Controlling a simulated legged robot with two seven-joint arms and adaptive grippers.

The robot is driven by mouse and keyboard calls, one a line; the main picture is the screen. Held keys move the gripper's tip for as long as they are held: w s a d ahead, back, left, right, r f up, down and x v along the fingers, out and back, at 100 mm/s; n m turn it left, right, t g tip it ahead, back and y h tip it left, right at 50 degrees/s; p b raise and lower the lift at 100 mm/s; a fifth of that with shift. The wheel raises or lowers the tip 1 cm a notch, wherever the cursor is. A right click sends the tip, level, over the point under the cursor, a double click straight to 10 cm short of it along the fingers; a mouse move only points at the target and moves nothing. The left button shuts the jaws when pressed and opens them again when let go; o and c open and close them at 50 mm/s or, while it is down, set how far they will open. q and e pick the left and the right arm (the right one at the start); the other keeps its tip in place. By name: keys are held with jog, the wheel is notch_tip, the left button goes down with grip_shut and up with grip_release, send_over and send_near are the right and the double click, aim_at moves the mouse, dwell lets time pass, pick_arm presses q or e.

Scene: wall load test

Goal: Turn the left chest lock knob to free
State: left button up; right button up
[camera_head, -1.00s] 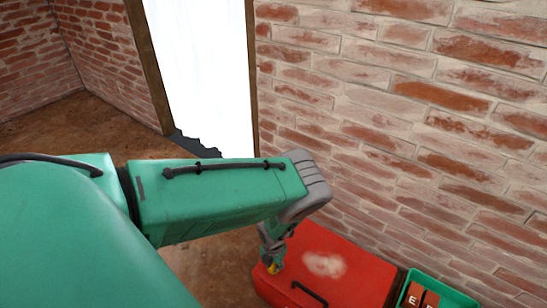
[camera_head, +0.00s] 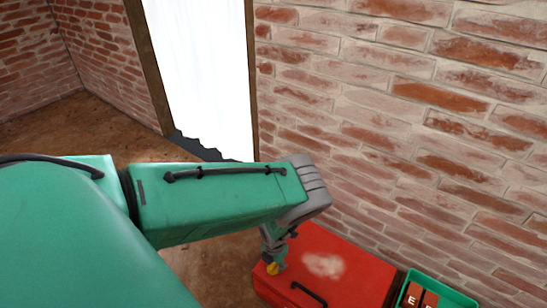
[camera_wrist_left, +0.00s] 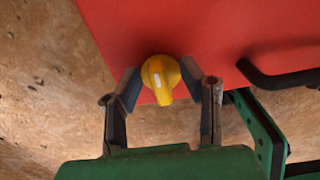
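The red chest (camera_head: 345,272) stands on the floor against the brick wall, with a black handle (camera_head: 309,294) on its near side. The yellow lock knob (camera_head: 272,268) sits at the chest's left end. In the left wrist view the knob (camera_wrist_left: 160,76) has a white mark, and its narrow grip points down and slightly right. My left gripper (camera_head: 273,262) is at the knob. In the left wrist view its fingers (camera_wrist_left: 161,85) are apart, one on each side of the knob; whether they touch it is unclear. My right gripper is out of view.
A green crate (camera_head: 455,296) holding reddish blocks with letters stands just right of the chest. The black handle also shows close to the right finger in the left wrist view (camera_wrist_left: 280,79). A bright doorway (camera_head: 205,80) opens at the back left.

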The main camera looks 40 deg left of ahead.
aim_at(274, 264)
pick_arm(q)
jog(key=shift+s, duration=0.25)
jog(key=shift+r, duration=0.15)
notch_tip(274, 264, up, 11)
jog(key=shift+r, duration=0.2)
dwell(0.6)
